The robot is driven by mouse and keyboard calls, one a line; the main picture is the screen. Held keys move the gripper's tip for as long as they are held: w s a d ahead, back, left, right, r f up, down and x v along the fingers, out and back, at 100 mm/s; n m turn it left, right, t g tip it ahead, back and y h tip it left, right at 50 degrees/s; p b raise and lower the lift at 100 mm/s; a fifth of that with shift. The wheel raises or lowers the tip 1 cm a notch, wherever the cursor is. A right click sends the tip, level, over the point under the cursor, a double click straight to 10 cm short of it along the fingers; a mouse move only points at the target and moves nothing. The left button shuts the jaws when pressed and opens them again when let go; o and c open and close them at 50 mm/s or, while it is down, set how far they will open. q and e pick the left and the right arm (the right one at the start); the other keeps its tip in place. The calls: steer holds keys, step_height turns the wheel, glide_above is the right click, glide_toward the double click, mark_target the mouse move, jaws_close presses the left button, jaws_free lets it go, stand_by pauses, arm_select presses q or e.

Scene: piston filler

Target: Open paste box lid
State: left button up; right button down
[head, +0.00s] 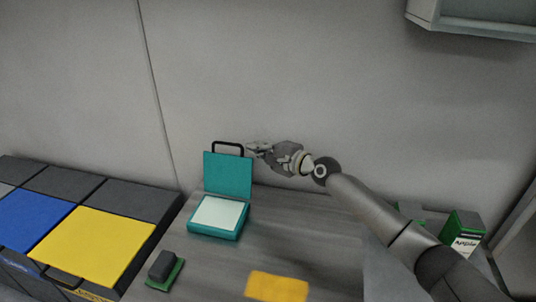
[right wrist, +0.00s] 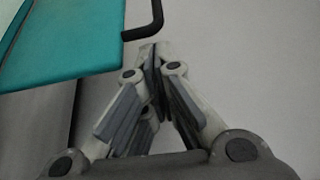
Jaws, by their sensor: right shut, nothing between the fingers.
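The teal paste box (head: 214,234) stands on the grey table with its lid (head: 228,175) upright and open. A pale, whitish surface (head: 219,213) shows inside the box. A black handle (head: 228,145) sticks up from the lid's top edge. My right gripper (head: 254,148) is just right of the handle, near the lid's upper right corner. In the right wrist view its fingers (right wrist: 152,50) are shut and empty, with the teal lid (right wrist: 70,45) at the upper left and the black handle (right wrist: 150,22) just above the fingertips. My left gripper is not in view.
A dark block on a green base (head: 163,268) and a yellow piece (head: 277,287) lie on the table's (head: 200,272) front part. A green box marked "Apple" (head: 463,232) stands at the right. Blue and yellow panels (head: 95,245) lie left of the table.

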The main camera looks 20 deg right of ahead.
mark_target(239, 146)
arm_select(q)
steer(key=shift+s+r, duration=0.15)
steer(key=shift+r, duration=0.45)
arm_select(e)
steer(key=shift+w+a, duration=0.3)
steer(key=shift+w, duration=0.2)
steer(key=shift+s+a+r+n+t+p, duration=0.15)
steer(key=shift+s+a+n+t, duration=0.1)
steer(key=shift+s+a+n, duration=0.3)
steer(key=shift+s+a+r+n+t+p, duration=0.15)
steer(key=shift+s+a+n+t, duration=0.15)
steer(key=shift+s, duration=0.3)
steer(key=shift+s+a+r+n+t+y+b, duration=0.15)
steer(key=shift+s+a+n, duration=0.1)
steer(key=shift+s+n, duration=0.15)
steer(key=shift+s+a+r+n+t+y+b, duration=0.1)
steer(key=shift+s+a+n+y+b, duration=0.05)
steer(key=shift+s+a+n, duration=0.15)
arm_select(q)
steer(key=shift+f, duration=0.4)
arm_select(e)
steer(key=shift+s+r, duration=0.1)
steer(key=shift+s, duration=0.05)
